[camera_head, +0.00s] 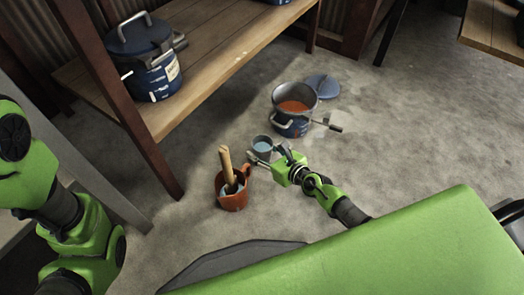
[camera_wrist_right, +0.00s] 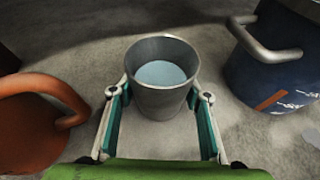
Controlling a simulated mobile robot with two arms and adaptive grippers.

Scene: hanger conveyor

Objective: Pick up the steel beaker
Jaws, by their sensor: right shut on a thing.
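The steel beaker (camera_head: 262,146) is a small grey metal cup with light blue contents, upright at floor level in the head view. In the right wrist view the beaker (camera_wrist_right: 162,84) stands between the two fingers. My right gripper (camera_head: 268,153) is shut on the beaker, one finger on each side of it. The fingers also show in the right wrist view (camera_wrist_right: 160,100). I cannot tell whether the beaker's base touches the floor. My left arm shows at the left edge of the head view, but its gripper is out of view.
An orange-brown mug (camera_head: 233,199) with wooden sticks stands just left of the beaker. A blue pot (camera_head: 291,126) with orange contents stands behind, its lid (camera_head: 323,86) on the floor. A wooden shelf (camera_head: 205,85) holds another blue pot (camera_head: 150,75). Floor to the right is clear.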

